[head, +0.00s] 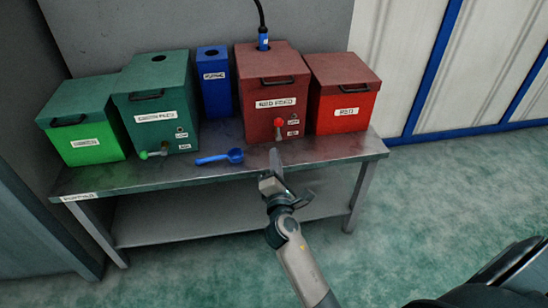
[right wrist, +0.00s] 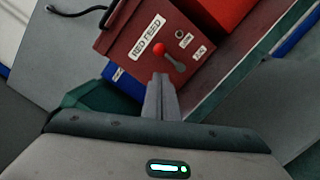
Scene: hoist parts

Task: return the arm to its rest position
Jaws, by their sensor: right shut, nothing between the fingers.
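My right gripper (head: 274,160) reaches in from the bottom of the head view to the front edge of the metal bench. It is shut and empty, and its tips are just below the dark red box (head: 263,107). In the right wrist view the shut fingers (right wrist: 161,80) point at the red-knobbed lever (right wrist: 170,57) on the box labelled RED FEED (right wrist: 125,30). My left gripper is not in view.
The metal bench (head: 215,172) also carries a bright green box (head: 95,148), a dark green box (head: 150,100), a blue box (head: 213,85) and a bright red box (head: 343,105). A blue scoop (head: 220,157) lies near its front. A cable connector (head: 263,40) stands on the dark red box. Open floor (head: 200,270) lies in front.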

